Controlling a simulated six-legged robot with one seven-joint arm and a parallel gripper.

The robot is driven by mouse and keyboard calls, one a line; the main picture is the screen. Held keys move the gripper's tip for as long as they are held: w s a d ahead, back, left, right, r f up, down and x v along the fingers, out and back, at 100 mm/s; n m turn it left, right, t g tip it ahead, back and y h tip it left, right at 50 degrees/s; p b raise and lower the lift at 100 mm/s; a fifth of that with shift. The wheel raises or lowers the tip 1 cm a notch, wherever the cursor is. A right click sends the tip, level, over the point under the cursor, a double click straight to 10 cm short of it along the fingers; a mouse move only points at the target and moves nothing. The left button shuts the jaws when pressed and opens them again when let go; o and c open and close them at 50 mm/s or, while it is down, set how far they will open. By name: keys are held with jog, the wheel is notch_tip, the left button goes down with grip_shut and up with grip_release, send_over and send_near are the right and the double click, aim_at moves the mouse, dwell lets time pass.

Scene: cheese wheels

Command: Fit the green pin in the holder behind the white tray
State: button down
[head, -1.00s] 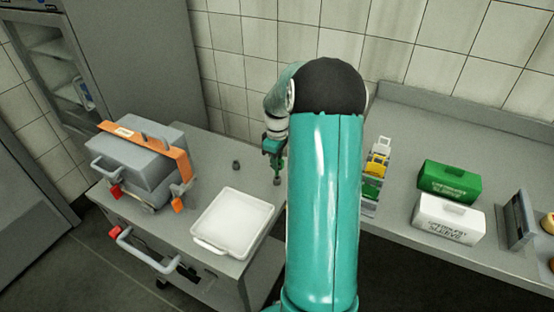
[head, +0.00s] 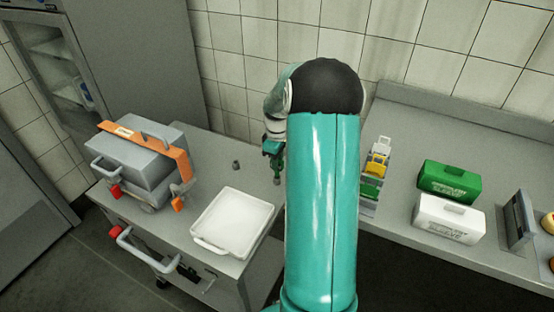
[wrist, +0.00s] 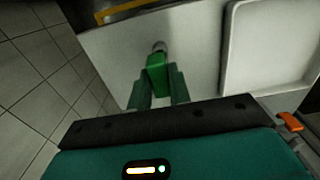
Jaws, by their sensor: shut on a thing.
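My gripper (head: 274,148) is shut on the green pin (wrist: 156,68) and holds it at the back right of the cart top. The pin points down, with a grey end lowest; this end (head: 277,180) shows in the head view. I cannot tell whether it touches the cart. A small dark grey piece (head: 236,165), seemingly the holder, stands behind the white tray (head: 205,240), to the left of my gripper and apart from the pin. The tray's edge also shows in the wrist view (wrist: 226,60). I cannot make out the holder in the wrist view.
A grey case with an orange band (head: 175,155) stands on the cart's left. On the counter at right are a colored rack (head: 375,165), a green box (head: 448,182) and a white box (head: 448,220). A tiled wall (head: 240,60) rises behind. The cart between pin and holder is clear.

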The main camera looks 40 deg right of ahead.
jog(key=shift+f, duration=1.8)
jog(key=c, duration=1.2)
grip_release()
notch_tip(320, 180, up, 13)
jog(key=shift+f, duration=0.1)
jog(key=shift+r, duration=0.55)
